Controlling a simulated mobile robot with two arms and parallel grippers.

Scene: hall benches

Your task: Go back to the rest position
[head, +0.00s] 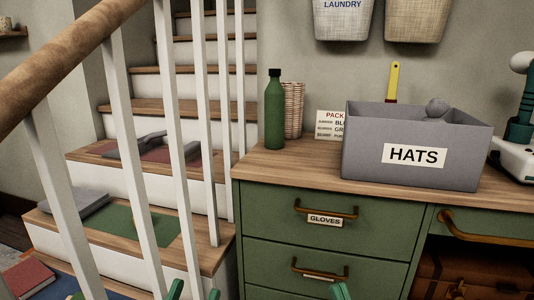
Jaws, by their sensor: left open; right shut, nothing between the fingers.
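My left gripper (195,292) shows at the bottom edge, left of centre, as two green fingertips standing apart with nothing between them. It is in front of the lower stairs and the left side of the dresser. My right gripper (340,291) shows at the bottom edge as a small green tip, shut and empty, in front of the lower drawer. The rest of both grippers and both arms is out of view below.
A wooden handrail (60,55) and white balusters stand left, before stairs with a green mat (118,226). A red book (27,278) lies lower left.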

